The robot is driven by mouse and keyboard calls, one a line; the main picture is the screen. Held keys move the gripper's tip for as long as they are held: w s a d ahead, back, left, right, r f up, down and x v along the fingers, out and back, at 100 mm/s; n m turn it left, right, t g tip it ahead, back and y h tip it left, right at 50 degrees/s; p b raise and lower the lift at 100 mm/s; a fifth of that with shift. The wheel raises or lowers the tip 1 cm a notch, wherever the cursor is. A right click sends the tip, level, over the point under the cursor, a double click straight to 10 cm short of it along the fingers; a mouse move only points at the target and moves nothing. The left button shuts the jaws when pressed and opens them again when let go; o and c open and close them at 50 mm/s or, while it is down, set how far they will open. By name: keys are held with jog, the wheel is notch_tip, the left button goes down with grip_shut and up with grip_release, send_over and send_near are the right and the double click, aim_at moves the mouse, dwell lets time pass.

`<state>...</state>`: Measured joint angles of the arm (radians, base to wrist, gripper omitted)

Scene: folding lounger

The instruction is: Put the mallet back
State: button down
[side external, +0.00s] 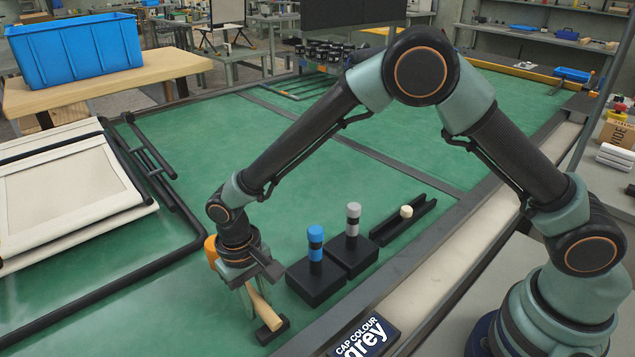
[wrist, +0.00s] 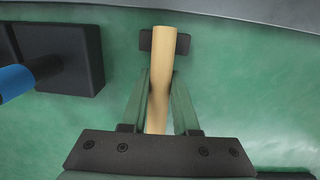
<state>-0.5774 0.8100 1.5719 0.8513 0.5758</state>
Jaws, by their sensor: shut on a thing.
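The mallet's pale wooden handle (side external: 264,308) slants down through my gripper (side external: 246,283). An orange part (side external: 210,251), which looks like the mallet head, shows behind the gripper at upper left. In the wrist view the handle (wrist: 161,65) runs between the two fingers of my gripper (wrist: 159,92), which is shut on it. The handle's far end overlaps a small black block (wrist: 182,43) on the green surface; I cannot tell whether they touch. That block (side external: 271,332) also shows in the side view. The mallet head is hidden in the wrist view.
Right of my gripper stand a blue-capped post (side external: 315,243) and a grey-capped post (side external: 352,219) on black blocks. Beyond them is a black channel (side external: 420,215) with a cream cylinder. A sign (side external: 362,338) reads "CAP COLOUR grey". The lounger (side external: 65,185) lies left.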

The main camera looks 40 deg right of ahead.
jog(key=shift+f, duration=0.4)
dwell(0.3)
jog(key=c, duration=0.6)
grip_release()
jog(key=r, duration=0.8)
jog(key=w+r, duration=0.1)
jog(key=r, duration=0.3)
jog(key=shift+a, duration=0.3)
jog(key=s+d+r+t+y, duration=0.1)
jog(key=s+d+r+t, duration=0.15)
jog(key=d+r, duration=0.6)
jog(key=s+d+r+t, duration=0.25)
jog(key=d+r, duration=0.25)
jog(key=d, duration=0.6)
jog(key=s+d+t, duration=0.1)
jog(key=s+d, duration=0.4)
jog(key=shift+d+f, duration=0.25)
jog(key=shift+d, duration=0.05)
